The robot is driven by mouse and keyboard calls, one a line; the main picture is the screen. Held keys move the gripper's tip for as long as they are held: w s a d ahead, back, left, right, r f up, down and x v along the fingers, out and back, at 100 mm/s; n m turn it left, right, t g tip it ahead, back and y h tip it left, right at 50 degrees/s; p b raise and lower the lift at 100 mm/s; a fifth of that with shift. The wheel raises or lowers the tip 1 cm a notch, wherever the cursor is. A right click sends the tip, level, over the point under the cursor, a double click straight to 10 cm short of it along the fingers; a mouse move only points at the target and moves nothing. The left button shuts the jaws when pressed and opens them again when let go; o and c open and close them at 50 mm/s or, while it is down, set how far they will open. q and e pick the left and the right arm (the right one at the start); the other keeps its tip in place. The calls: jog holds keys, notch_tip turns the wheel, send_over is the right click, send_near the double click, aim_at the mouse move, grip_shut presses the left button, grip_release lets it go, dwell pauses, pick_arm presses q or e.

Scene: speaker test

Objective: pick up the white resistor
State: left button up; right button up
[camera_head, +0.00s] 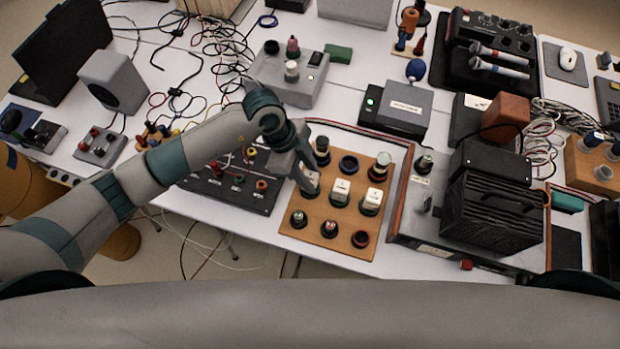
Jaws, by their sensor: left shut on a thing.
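An orange-brown board (290,246) lies near the front edge of the white table and carries several parts in rows. Two white resistors stand upright on it, one in the middle (340,191) and one to its right (372,201). My left gripper (309,186) points down over the left end of the same row. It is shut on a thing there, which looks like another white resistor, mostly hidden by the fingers. I cannot tell whether that thing is lifted off the board. My right gripper is not in view.
A dark panel with knobs (240,190) lies left of the board, under my left arm. A black ribbed power unit (492,212) stands to the right. A grey box (403,108) stands behind. Loose cables (225,50) cover the table's back left.

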pick_arm(q)
jog(key=shift+r, duration=0.1)
jog(key=shift+r+b, duration=0.35)
jog(key=shift+r, duration=0.2)
notch_tip(320, 180, up, 2)
jog(key=shift+r+b, duration=0.25)
jog(key=shift+b, duration=0.25)
jog(key=s+d+r+b, duration=0.2)
jog(key=s+r, duration=0.5)
jog(key=s, duration=0.4)
jog(key=shift+d, duration=0.8)
jog(key=shift+a+r, duration=0.1)
